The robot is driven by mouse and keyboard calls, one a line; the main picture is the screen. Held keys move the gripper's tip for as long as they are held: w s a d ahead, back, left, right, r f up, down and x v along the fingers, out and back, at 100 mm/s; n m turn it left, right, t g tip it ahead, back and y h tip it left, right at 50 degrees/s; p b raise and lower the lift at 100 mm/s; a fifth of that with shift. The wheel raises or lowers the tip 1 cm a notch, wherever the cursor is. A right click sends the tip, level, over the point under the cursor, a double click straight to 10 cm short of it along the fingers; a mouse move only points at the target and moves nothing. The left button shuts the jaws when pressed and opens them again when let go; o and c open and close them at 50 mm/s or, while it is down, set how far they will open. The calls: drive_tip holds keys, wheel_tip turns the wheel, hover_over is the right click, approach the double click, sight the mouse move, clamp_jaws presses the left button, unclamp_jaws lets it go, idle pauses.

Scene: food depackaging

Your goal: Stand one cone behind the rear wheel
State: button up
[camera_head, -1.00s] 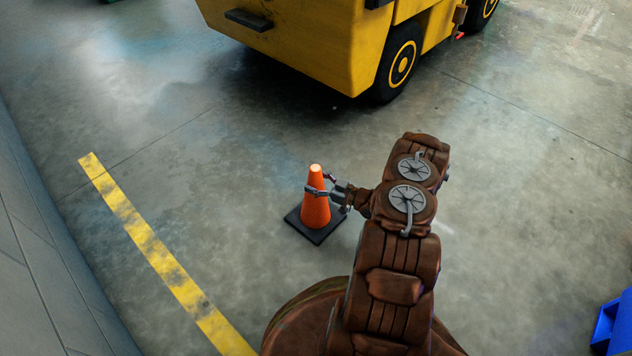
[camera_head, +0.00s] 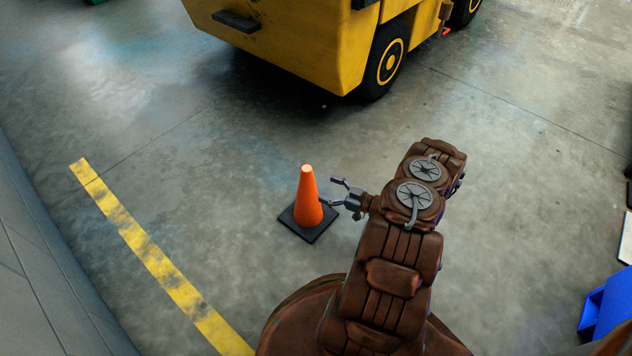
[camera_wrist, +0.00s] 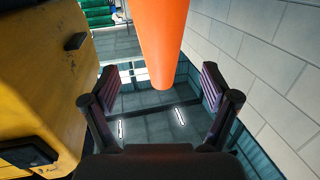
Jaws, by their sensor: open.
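An orange cone (camera_head: 307,200) with a black square base (camera_head: 309,233) stands upright on the concrete floor. My gripper (camera_head: 337,192) is open just to the right of the cone, with nothing between its fingers in the head view. In the wrist view the cone (camera_wrist: 160,40) shows as an orange taper ahead of the open gripper (camera_wrist: 157,88). The yellow vehicle (camera_head: 285,45) stands beyond the cone, and its rear wheel (camera_head: 384,62) rests on the floor. The vehicle's yellow side also fills the left of the wrist view (camera_wrist: 45,85).
A worn yellow floor stripe (camera_head: 150,255) runs along the left, beside a grey wall (camera_head: 45,270). A blue bin (camera_head: 608,303) sits at the lower right. The floor between the cone and the vehicle is clear. A red item (camera_head: 446,31) lies near the front wheel (camera_head: 464,10).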

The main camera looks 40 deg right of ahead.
drive_tip(key=w+d+r+g+h, duration=0.4)
drive_tip(key=w+d+r+h, duration=0.2)
drive_tip(key=w+d+r, duration=0.4)
drive_tip(key=a+r+m+g+h, duration=0.2)
drive_tip(key=a+r+g+h, duration=0.4)
drive_tip(key=r, duration=0.6)
drive_tip(key=s+a+r+m+g+y, duration=0.1)
drive_tip(key=s+a+r+g, duration=0.2)
drive_tip(key=s+a, duration=0.7)
drive_tip(key=s+a+r+m+g+y, duration=0.1)
drive_tip(key=s+a+r, duration=0.7)
drive_tip(key=s, duration=1)
drive_tip(key=s+a+r+m+g+y, duration=0.1)
drive_tip(key=s+a+r+g, duration=0.4)
drive_tip(key=s+a, duration=0.9)
drive_tip(key=shift+r+y+p, duration=0.35)
drive_tip(key=shift+r+y, duration=0.05)
drive_tip(key=shift+y, duration=0.4)
drive_tip(key=shift+s, duration=0.1)
